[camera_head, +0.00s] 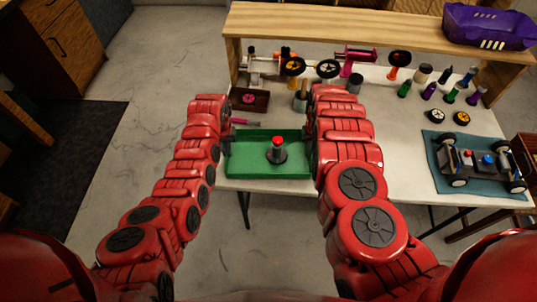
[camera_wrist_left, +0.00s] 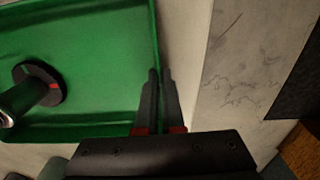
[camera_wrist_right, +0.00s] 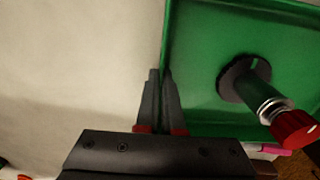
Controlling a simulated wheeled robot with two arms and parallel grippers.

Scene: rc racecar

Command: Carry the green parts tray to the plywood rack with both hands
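The green parts tray (camera_head: 245,164) is at the front left of the white table, between my two arms. A part with a red cap, metal shaft and black round base (camera_head: 277,150) stands in it. My left gripper (camera_wrist_left: 160,76) has its fingers close together around one side wall of the tray (camera_wrist_left: 100,100). My right gripper (camera_wrist_right: 160,76) has its fingers close together around the opposite wall (camera_wrist_right: 200,90). In the head view my arms largely hide both fingertips. I cannot tell whether the tray touches the table. The plywood rack (camera_head: 350,22) stands across the table's back.
An RC car (camera_head: 480,162) on a blue mat is at right.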

